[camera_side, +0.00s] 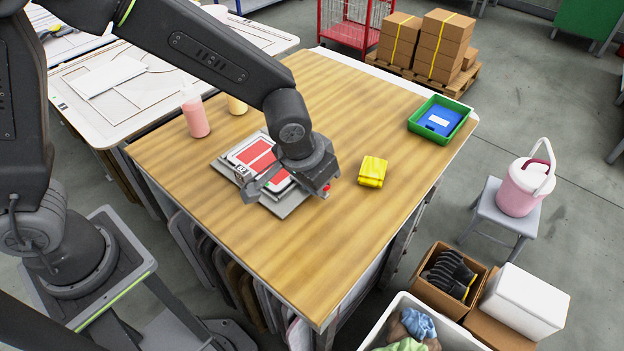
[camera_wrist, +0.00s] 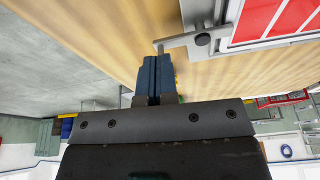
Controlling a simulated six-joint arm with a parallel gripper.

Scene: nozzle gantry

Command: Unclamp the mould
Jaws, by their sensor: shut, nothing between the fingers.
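The mould (camera_side: 255,160) is a grey plate with red panels, lying flat on the wooden table. My wrist hides part of it in the side view. In the wrist view the mould (camera_wrist: 270,22) fills the upper right corner. A grey metal clamp bar (camera_wrist: 180,41) with a dark round knob reaches out past the mould's edge there. My gripper (camera_wrist: 153,58) is shut and empty, its blue fingers together. Their tips appear close to the bar's free end; I cannot tell whether they touch it. In the side view my gripper (camera_side: 325,190) is at the mould's right side.
A yellow block (camera_side: 372,171) lies on the table (camera_side: 300,260) right of my gripper. A green tray (camera_side: 440,118) with a blue item is at the right corner. The table's front is clear.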

